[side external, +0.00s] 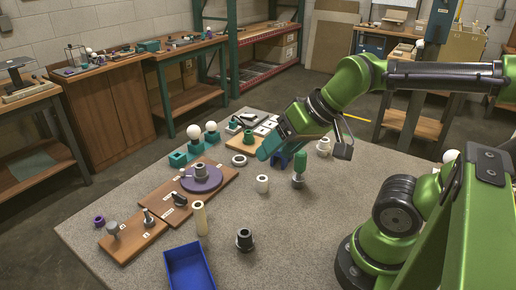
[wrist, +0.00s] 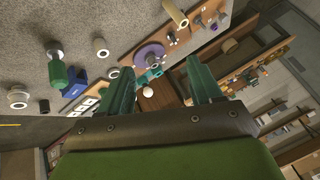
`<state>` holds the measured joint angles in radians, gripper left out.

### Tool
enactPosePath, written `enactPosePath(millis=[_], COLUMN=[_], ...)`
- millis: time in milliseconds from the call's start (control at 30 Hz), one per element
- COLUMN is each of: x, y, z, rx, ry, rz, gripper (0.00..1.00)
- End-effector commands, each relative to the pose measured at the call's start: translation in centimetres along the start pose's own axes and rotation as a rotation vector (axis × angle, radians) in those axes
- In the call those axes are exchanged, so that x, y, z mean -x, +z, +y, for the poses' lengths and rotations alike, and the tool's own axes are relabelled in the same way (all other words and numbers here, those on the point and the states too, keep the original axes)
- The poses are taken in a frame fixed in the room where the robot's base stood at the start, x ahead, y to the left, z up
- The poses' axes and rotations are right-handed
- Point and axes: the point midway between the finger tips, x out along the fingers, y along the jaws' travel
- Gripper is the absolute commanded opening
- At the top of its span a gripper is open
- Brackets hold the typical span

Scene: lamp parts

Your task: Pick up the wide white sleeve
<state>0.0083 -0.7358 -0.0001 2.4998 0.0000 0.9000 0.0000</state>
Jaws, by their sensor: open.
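Two short white sleeves stand upright on the grey table. One plain white sleeve (side external: 262,184) is near the middle; it also shows at the upper left of the wrist view (wrist: 99,47). The other, a white sleeve with a broader lower part (side external: 323,148), stands farther back and right; it also shows at the left edge of the wrist view (wrist: 17,99). I cannot tell for sure which is the wide one. My gripper (side external: 270,149) is open and empty above the table's back part, apart from both sleeves. Its teal fingers (wrist: 161,80) show in the wrist view.
A green-topped metal part (side external: 299,166) and a blue part (side external: 281,158) stand close to my gripper. A white ring (side external: 239,160), a tall cream tube (side external: 200,219), a dark collar (side external: 244,240) and a blue bin (side external: 189,270) are around. The table's right front is clear.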

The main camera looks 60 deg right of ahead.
Motion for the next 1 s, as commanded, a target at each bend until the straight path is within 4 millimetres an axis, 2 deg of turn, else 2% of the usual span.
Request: enactPosePath(millis=[133, 267, 400, 600, 700, 800, 867, 1000], x=[-1.9, -4.1, -6.8, -10.1, -10.9, -10.6, -10.5, -12.1], y=[-1.1, -3.7, -6.5, -9.7, -10.8, -11.9, -11.6, -10.4], z=[1.2, 3.1, 5.8, 10.0, 11.2, 11.5, 11.5, 12.2], rx=[-0.045, -0.07, -0.067, -0.032, -0.002, 0.041, 0.056, 0.062], ry=[0.058, 0.143, 0.234, 0.332, 0.358, 0.368, 0.367, 0.363], rz=[-0.068, -0.165, -0.285, -0.442, -0.492, -0.511, -0.525, -0.533], gripper=[0.64, 0.64, 0.64, 0.64, 0.64, 0.64, 0.64, 0.64])
